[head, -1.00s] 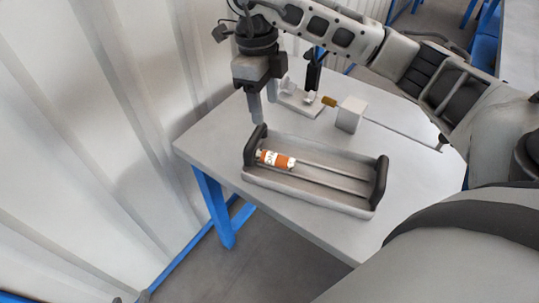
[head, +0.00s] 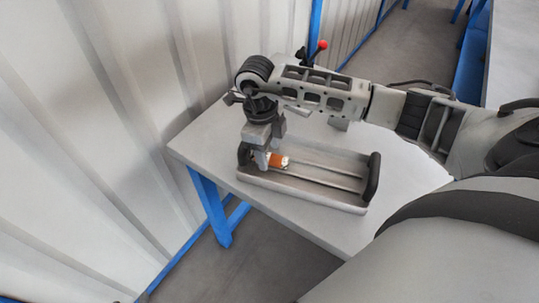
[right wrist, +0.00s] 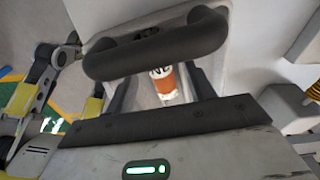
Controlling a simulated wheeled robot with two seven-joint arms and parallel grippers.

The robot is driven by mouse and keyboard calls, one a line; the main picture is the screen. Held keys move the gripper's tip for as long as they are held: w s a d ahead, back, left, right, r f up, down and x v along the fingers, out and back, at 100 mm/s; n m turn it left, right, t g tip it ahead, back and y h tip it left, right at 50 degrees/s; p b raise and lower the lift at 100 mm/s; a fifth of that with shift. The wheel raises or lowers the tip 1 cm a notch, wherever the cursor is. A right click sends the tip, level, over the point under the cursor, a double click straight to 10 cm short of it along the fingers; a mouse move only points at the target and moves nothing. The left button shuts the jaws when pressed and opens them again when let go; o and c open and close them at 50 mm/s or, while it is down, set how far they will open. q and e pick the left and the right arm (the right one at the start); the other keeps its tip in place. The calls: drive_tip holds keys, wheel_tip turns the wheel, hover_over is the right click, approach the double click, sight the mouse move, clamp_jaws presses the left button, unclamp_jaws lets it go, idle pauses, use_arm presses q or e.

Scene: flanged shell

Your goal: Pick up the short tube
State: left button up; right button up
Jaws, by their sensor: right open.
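The short tube (head: 280,160), orange with a white lettered end, lies in the left part of a grey tray (head: 310,198) with black end handles. My right gripper (head: 263,161) is open, pointing down over the tray's left end, and hides part of the tube. In the right wrist view the tube (right wrist: 165,84) shows between a black tray handle (right wrist: 155,45) and the dark edge of my gripper body. My left gripper is not in view.
The tray stands on a grey table (head: 410,178) with blue legs. Its right handle (head: 372,176) stands up. A lever with a red knob (head: 322,45) is behind my arm. A corrugated wall (head: 90,130) is close on the left. The table's right side is clear.

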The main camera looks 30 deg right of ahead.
drive_tip(key=shift+s+f, duration=0.15)
drive_tip(key=shift+f, duration=0.6)
drive_tip(key=shift+s+f, duration=0.1)
drive_tip(key=shift+f, duration=0.05)
clamp_jaws()
